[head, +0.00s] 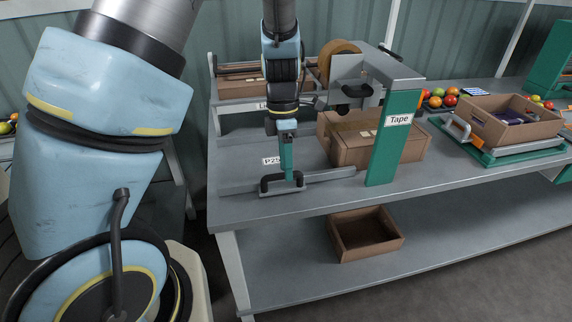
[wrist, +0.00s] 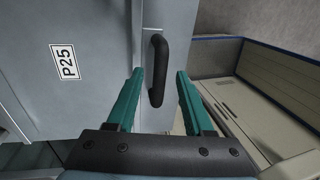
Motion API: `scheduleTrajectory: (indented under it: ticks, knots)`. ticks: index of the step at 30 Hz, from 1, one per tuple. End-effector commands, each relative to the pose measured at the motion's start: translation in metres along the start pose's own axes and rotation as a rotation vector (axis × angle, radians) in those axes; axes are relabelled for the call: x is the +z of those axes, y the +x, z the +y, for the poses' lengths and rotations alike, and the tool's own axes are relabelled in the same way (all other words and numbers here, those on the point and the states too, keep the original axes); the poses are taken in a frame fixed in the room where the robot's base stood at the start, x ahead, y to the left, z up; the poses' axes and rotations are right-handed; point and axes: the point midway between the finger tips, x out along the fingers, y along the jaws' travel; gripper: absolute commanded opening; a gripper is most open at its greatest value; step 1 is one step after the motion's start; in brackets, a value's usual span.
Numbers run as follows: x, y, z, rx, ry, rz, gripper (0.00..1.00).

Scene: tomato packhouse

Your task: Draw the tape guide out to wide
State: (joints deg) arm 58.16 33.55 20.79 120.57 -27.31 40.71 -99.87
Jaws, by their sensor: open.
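The tape guide (head: 325,179) is a grey bar on the bench in front of the taping station, with a black arched handle (head: 266,184) at its left end. In the wrist view the black handle (wrist: 157,70) stands between the two green fingers. My gripper (head: 287,180) points down at the handle, and its fingers hide part of it. In the wrist view my gripper (wrist: 161,76) is open, with a finger on each side of the handle and visible gaps. A sealed carton (head: 365,150) lies behind the bar, under the tape roll (head: 340,52).
A green post labelled Tape (head: 394,140) stands right of the handle. An open carton (head: 512,125) sits on a green-framed stand farther right, near loose tomatoes (head: 450,101). An empty box (head: 366,236) lies on the lower shelf. The bench's front left is clear.

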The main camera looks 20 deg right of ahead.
Motion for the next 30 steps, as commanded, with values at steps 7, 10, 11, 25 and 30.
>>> scheduleTrajectory:
  ticks: [7, 10, 11, 25, 30]
  knots:
    - [-0.0002, 0.0056, -0.0003, -0.001, 0.001, 0.001, 0.52]
    - [-0.0002, 0.0055, -0.0002, 0.000, 0.001, 0.001, 0.52]
    - [-0.0002, 0.0054, -0.0002, 0.000, 0.001, 0.000, 0.51]
    - [-0.0002, 0.0051, -0.0003, -0.001, 0.001, 0.000, 0.00]
    - [-0.0002, 0.0051, -0.0004, -0.001, 0.001, 0.000, 0.00]
